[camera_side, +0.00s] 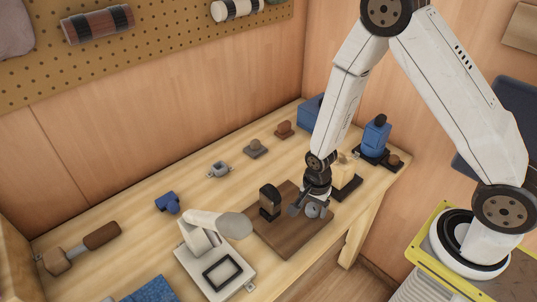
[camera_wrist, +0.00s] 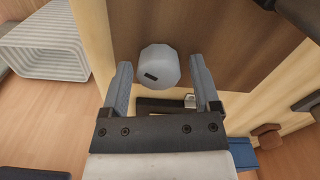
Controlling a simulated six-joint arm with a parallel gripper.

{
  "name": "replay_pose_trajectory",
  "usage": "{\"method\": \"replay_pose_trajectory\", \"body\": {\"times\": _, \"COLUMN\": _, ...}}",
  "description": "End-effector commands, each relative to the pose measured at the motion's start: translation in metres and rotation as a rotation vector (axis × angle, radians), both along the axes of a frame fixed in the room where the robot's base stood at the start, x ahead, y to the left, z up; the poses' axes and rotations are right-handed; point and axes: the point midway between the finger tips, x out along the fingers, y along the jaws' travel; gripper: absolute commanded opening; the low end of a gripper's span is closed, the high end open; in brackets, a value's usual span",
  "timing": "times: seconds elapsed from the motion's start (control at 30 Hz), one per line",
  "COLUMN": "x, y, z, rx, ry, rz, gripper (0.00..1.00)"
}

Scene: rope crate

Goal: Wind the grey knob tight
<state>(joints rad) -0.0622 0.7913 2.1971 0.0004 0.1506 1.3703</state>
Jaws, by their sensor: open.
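The grey knob (camera_wrist: 158,66) is a rounded, faceted piece with a dark slot mark on its face. In the wrist view it lies between and a little beyond my two fingers, nearer the left one, with a gap showing on the right. My gripper (camera_wrist: 164,78) is open and empty. In the side view my gripper (camera_side: 305,209) is low over the brown board (camera_side: 272,236), right at the grey knob (camera_side: 313,211), which is partly hidden by the fingers. I cannot tell whether a finger touches the knob.
A black upright block (camera_side: 269,202) stands on the board left of my gripper. A white lamp-like device (camera_side: 215,262) stands front left. The table's right edge is close.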

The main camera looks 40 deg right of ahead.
Motion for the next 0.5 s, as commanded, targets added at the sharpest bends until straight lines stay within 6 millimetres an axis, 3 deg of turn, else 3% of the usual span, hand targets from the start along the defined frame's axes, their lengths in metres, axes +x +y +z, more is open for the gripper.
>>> {"method": "replay_pose_trajectory", "body": {"times": 0.5, "x": 0.0, "y": 0.0, "z": 0.03, "rx": 0.0, "ry": 0.0, "rz": -0.001, "gripper": 0.79}}
